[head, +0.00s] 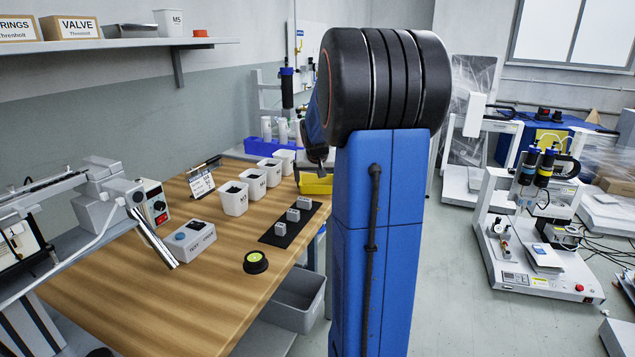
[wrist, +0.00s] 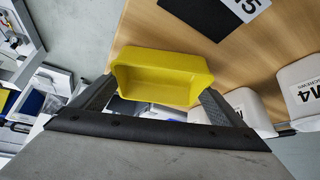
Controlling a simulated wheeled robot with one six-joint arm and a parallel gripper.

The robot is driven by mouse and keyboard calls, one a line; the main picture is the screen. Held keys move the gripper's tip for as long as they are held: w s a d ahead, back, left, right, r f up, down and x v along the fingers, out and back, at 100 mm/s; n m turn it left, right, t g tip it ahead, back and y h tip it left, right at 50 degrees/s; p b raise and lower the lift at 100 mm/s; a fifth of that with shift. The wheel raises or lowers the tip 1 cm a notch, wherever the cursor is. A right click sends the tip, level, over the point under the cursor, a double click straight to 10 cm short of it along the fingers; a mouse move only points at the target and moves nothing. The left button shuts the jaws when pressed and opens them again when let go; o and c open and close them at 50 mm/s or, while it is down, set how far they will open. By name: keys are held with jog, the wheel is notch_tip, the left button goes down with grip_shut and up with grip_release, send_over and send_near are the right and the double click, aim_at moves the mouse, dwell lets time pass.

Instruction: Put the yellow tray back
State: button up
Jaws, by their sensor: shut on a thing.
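The yellow tray (wrist: 165,60) is between the two fingers of my gripper (wrist: 158,98) in the wrist view, with a finger against each end. My gripper is shut on it. In the head view the tray (head: 316,185) shows partly at the right edge of the wooden bench, behind my arm. My arm hides its right part there. I cannot tell whether the tray touches the bench.
White bins (head: 234,200) stand in a row on the wooden bench (head: 150,290), left of the tray. A black mat (head: 290,226) with small grey blocks lies in front of them. A blue bin (head: 261,147) is behind. A grey bin (head: 293,300) sits below the bench edge.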

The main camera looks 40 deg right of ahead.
jog(key=shift+f, duration=0.15)
jog(key=o, duration=0.9)
jog(key=shift+a+r, duration=0.1)
jog(key=shift+r, duration=0.3)
jog(key=v, duration=1.1)
jog(key=shift+s+a+r, duration=0.1)
jog(key=shift+s+r, duration=0.1)
